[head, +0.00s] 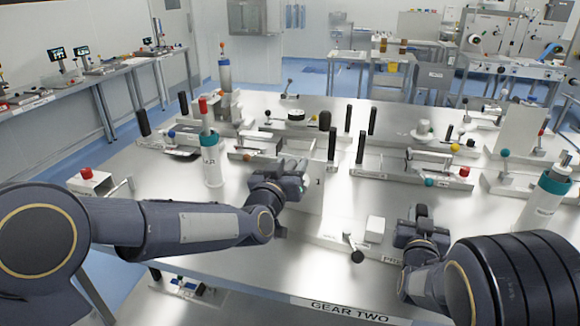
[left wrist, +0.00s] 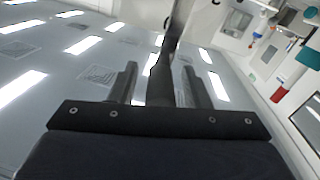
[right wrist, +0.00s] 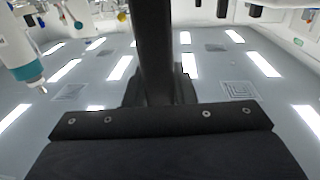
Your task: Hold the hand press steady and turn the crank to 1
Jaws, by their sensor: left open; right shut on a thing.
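The hand press appears to be the low white unit (head: 330,238) at the front of the table, with a partly covered label starting "PR". A small crank with a black knob (head: 357,256) hangs at its front. My left gripper (head: 292,178) is open beside a white upright panel marked 1 (head: 313,192). In the left wrist view a dark post (left wrist: 165,62) stands between its open fingers; contact cannot be told. My right gripper (head: 421,213) is at the unit's right end, shut on a dark upright post (right wrist: 154,50), which the gripper hides in the head view.
A white bottle with a teal collar (head: 212,160) stands left of my left gripper, and another (head: 548,200) stands at right. A red button box (head: 88,180) is at far left. Several units with black posts (head: 361,147) fill the table behind. The front edge reads GEAR TWO.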

